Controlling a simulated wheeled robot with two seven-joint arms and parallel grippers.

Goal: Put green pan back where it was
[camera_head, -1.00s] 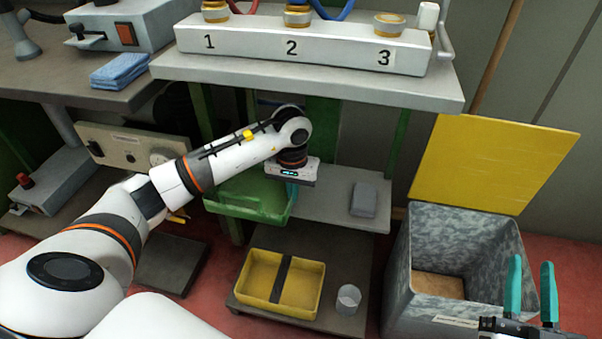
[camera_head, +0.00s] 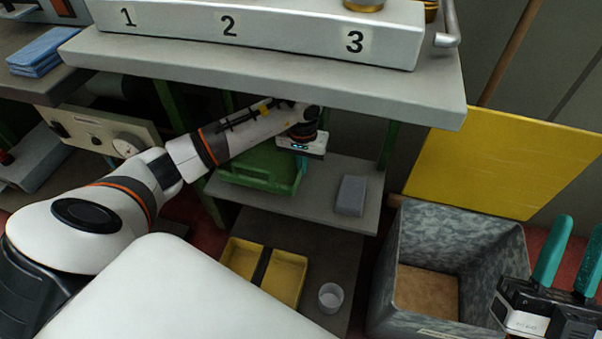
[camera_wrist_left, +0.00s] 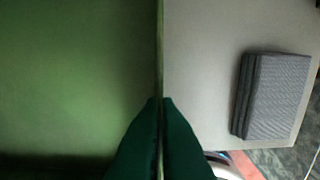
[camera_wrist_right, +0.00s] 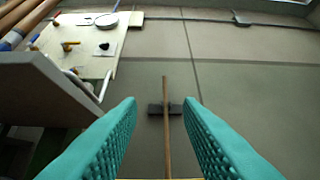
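The green pan (camera_head: 258,172) is at the left part of the middle shelf (camera_head: 325,200), under the bench top. I cannot tell whether its base rests on the shelf. My left gripper (camera_head: 302,164) reaches in under the bench top and points down at the pan's right side. In the left wrist view its dark fingers (camera_wrist_left: 160,105) are closed on the thin rim of the pan (camera_wrist_left: 75,75). My right gripper (camera_head: 576,230) is at the lower right, open and empty, as the right wrist view (camera_wrist_right: 160,105) also shows.
A grey block (camera_head: 350,196) lies on the shelf to the pan's right. Below are a yellow divided tray (camera_head: 287,284) and a clear cup (camera_head: 331,297). The bench top (camera_head: 300,75) overhangs my left arm.

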